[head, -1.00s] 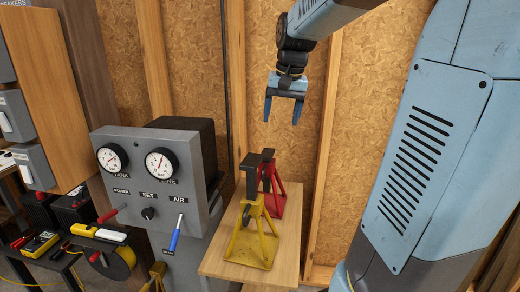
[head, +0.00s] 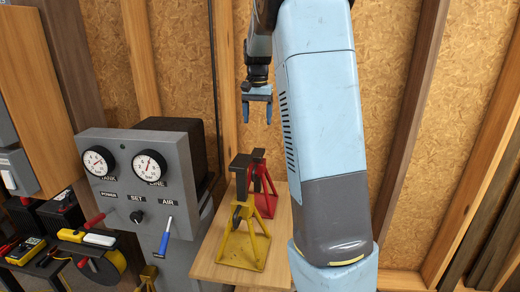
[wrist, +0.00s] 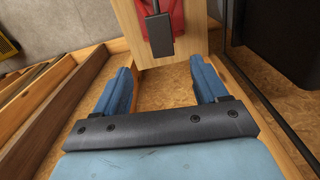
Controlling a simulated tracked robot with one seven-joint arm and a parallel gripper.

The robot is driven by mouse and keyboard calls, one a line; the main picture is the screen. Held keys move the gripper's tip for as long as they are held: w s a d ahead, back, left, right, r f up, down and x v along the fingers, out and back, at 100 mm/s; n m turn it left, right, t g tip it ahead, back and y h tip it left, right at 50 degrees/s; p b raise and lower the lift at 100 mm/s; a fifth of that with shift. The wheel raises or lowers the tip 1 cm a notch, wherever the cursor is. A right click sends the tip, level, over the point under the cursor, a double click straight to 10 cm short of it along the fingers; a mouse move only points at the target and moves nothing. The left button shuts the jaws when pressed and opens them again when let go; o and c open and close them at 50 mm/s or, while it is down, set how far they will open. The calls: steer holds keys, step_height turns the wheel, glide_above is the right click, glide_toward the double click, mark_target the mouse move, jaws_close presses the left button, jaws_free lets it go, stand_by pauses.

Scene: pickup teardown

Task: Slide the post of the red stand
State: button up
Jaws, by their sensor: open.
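The red stand (head: 264,192) is on a wooden board behind the yellow stand (head: 243,240). Its dark post top (head: 258,155) rises upright and is partly hidden by the yellow stand's dark post. My gripper (head: 257,113) is above the red stand, open and empty, with its blue fingers pointing down. In the wrist view my gripper's fingers (wrist: 163,85) are spread apart, and the red stand (wrist: 150,22) with its dark post top (wrist: 159,34) shows beyond them at the top of the picture. Nothing is between the fingers.
The wooden board (head: 213,260) carries both stands. A grey gauge panel (head: 135,190) with a blue-handled lever (head: 167,234) stands left of it. The wood-panelled wall (head: 240,60) is close behind. A black tool bench is at the far left.

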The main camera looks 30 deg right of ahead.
mark_target(258, 153)
step_height(258, 153, down, 12)
steer(key=shift+f, duration=0.2)
stand_by(0.4)
jaws_close()
stand_by(0.6)
